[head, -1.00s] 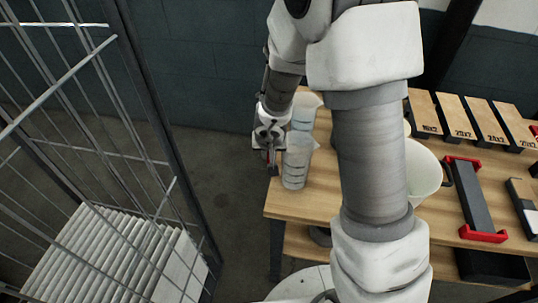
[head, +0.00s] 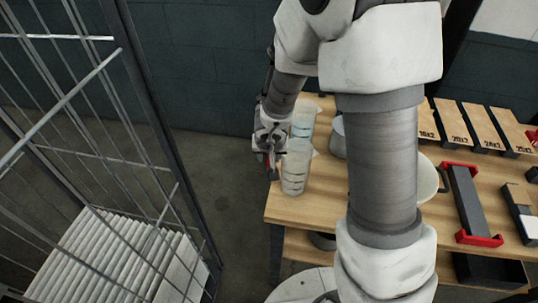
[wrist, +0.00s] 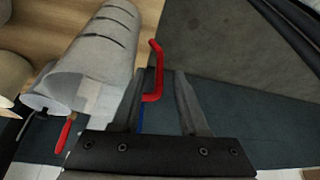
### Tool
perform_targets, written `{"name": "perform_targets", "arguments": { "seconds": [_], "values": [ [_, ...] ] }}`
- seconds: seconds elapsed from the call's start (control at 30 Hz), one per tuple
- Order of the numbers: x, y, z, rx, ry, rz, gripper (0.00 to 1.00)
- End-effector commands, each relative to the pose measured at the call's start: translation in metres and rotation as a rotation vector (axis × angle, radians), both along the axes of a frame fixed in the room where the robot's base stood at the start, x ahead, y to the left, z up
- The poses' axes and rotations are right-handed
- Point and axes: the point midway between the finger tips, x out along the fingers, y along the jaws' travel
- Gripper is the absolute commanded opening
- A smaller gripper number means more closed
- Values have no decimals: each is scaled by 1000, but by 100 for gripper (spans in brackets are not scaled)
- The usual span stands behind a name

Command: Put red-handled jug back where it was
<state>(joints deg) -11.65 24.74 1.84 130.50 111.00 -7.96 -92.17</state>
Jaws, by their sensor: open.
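A clear measuring jug with dark level marks (head: 295,172) stands upright at the table's left edge. It also shows large in the wrist view (wrist: 108,45). A red handle (wrist: 157,60) sticks out beside it, between the fingers of my gripper (wrist: 163,85). The fingers are open, one on each side of the handle, with gaps visible. A bit of blue (wrist: 141,118) shows below the red handle; I cannot tell what it belongs to. In the head view my gripper (head: 268,160) is just left of the jug. A second clear jug (head: 303,118) stands behind it.
A grey container (head: 338,138) and a pale bowl-like vessel (head: 427,180), partly behind my arm, stand on the wooden table (head: 325,205). Red-ended holders (head: 470,205) and labelled boxes (head: 453,123) lie right. A metal cage (head: 150,120) stands left, with floor between.

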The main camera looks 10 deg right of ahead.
Motion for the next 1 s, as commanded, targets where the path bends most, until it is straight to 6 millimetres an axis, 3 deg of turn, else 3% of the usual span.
{"name": "perform_targets", "arguments": {
  "seconds": [0.03, 0.3, 0.6, 0.77, 0.87, 1.0],
  "values": [
    [-4, 0, 17, 2, -1, -1, 44],
    [-22, 1, 58, 1, 0, -2, 44],
    [-33, 2, 80, 0, 0, -1, 44],
    [-27, 6, 97, 28, -46, 13, 44],
    [-15, 15, 129, 86, -131, 50, 44],
    [-13, 31, 191, 195, -249, 137, 44]
  ]
}}
